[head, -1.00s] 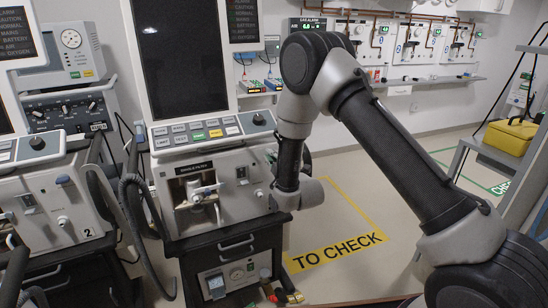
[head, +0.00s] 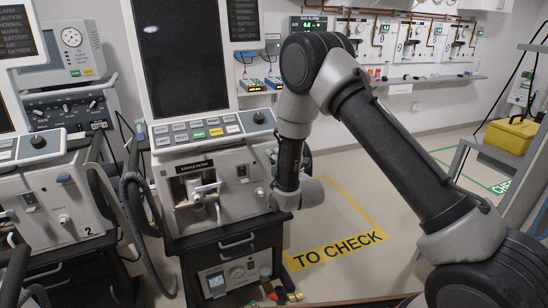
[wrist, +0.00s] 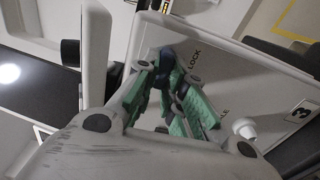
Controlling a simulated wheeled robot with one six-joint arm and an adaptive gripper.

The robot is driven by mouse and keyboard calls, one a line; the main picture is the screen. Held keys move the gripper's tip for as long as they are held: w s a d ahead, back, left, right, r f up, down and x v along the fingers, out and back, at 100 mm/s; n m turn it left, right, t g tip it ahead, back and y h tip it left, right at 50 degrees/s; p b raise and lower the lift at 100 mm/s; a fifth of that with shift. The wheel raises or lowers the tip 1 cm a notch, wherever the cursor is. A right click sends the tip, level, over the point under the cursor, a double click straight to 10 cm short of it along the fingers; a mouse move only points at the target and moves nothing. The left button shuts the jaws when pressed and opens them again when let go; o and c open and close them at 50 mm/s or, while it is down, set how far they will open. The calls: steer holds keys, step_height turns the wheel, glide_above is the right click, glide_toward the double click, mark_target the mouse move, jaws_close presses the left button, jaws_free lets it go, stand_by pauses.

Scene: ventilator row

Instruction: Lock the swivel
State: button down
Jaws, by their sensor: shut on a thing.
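In the wrist view my gripper (wrist: 172,75) has green-padded fingers closed together on a small dark part, taken to be the swivel (wrist: 180,90). The fingers hide most of it, so its angle cannot be told. It sits at a pale panel (wrist: 215,85) with a "LOCK" label beside the fingers and a second label partly covered. A "3" tag is on the panel's right. In the head view my arm reaches down to the right side of the middle ventilator (head: 225,195). My fingers are hidden there.
Ventilator 2 (head: 60,210) stands close on the left, with a dark hose (head: 150,235) between the two. A yellow "TO CHECK" floor mark (head: 335,250) lies on open floor to the right. A shelf with a yellow case (head: 510,135) stands at far right.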

steer(key=shift+f, duration=0.1)
steer(key=c, duration=1.5)
jaws_free()
steer(key=v, duration=1.2)
